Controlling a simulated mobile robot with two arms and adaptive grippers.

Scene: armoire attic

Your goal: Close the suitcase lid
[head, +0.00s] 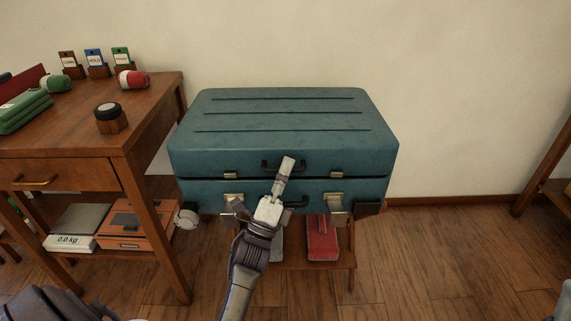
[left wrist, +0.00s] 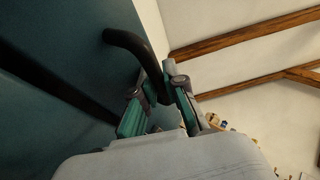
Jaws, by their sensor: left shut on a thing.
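The teal suitcase stands on a low wooden stand (head: 352,262) against the wall. Its ridged lid (head: 280,118) lies almost flat over the base (head: 210,187), with a thin dark gap between them along the front. My left gripper (head: 287,164) is at the front middle of the lid, in front of the upper black handle (head: 270,164). In the left wrist view the fingers (left wrist: 160,105) are shut on the dark curved handle (left wrist: 128,40). The gripper hides part of both handles. Brass latches (head: 336,202) show on the base front.
A red item (head: 322,238) sits below the suitcase.

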